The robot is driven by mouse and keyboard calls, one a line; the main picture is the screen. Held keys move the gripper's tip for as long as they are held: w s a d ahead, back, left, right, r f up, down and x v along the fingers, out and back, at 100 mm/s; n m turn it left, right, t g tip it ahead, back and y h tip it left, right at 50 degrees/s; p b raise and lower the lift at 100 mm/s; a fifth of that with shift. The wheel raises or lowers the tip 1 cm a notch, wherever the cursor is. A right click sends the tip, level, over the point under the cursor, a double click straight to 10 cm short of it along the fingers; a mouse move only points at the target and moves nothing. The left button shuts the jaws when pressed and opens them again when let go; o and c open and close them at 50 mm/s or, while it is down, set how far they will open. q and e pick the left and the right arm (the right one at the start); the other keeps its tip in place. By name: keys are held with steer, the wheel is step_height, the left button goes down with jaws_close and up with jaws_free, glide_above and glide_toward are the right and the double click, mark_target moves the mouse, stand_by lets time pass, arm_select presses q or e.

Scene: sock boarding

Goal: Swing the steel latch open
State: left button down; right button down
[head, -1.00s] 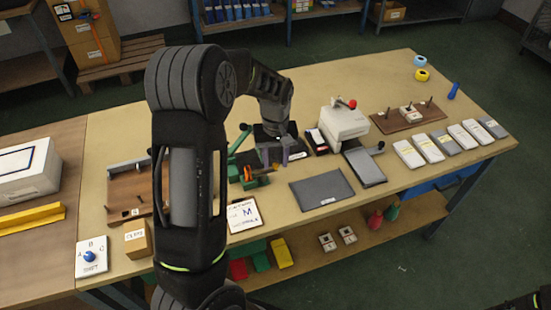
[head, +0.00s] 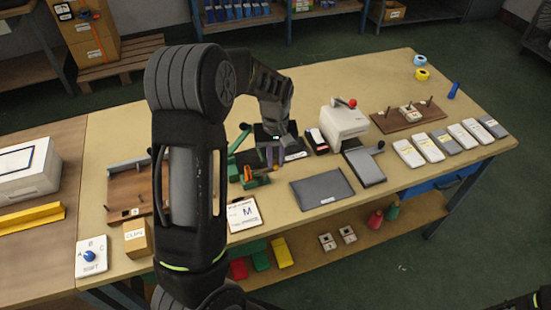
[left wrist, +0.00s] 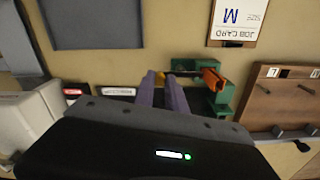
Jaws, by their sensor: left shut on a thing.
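The green fixture (head: 255,181) with orange parts stands near the middle of the bench; it is at right of centre in the left wrist view (left wrist: 222,98). A small steel bar, apparently the latch (left wrist: 187,73), runs from the fixture's left side toward my fingertips. My left gripper (head: 276,165) points down just right of the fixture. Its two purple-grey fingers (left wrist: 162,82) are close together, holding something small at their tips, most likely the latch end; the fingers hide most of it.
A white machine (head: 343,125) with a red knob stands right of my gripper. A dark grey mat (head: 321,188) and the job card (head: 243,214) lie in front. A pegged wooden board (head: 128,187) is to the left. The front middle of the bench is partly clear.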

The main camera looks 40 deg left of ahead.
arm_select(q)
steer(key=shift+d+m, duration=0.1)
steer(key=shift+m, duration=0.2)
steer(key=shift+s+d+m+b, duration=0.2)
steer(key=shift+m+b, duration=0.25)
steer(key=shift+m, duration=0.35)
steer(key=m, duration=0.2)
steer(key=s+m+b, duration=0.1)
steer(key=shift+d, duration=0.25)
steer(key=m, duration=0.2)
steer(key=s+m+b, duration=0.1)
steer(key=shift+d+m, duration=0.2)
steer(key=shift+m, duration=0.2)
steer(key=shift+s+m+b, duration=0.15)
steer(key=shift+s+m, duration=0.1)
steer(key=shift+m, duration=0.5)
steer(key=shift+s+m+b, duration=0.15)
steer(key=shift+s+m, duration=0.1)
steer(key=shift+m, duration=0.5)
steer(key=c, duration=1.4)
jaws_free()
steer(key=shift+o, duration=0.2)
